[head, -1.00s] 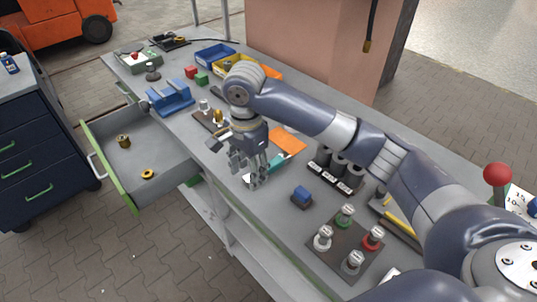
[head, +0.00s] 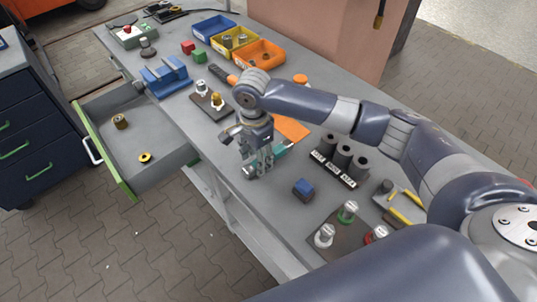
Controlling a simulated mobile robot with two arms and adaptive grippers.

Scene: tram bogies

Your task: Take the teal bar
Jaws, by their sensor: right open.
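The teal bar (head: 281,149) lies on the grey workbench, just behind and to the right of my right gripper. Only part of it shows; my gripper hides the rest. My right gripper (head: 258,169) is open and points down close to the bench top, beside the near end of the visible teal part. I cannot tell whether its fingers touch the bar or stand around it. My left gripper is not in view.
An orange sheet (head: 291,129) lies behind the bar. A blue block (head: 303,187) on a dark base stands to the right, near dark cylinders (head: 343,157) in a labelled rack. An open drawer (head: 134,147) juts out at left.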

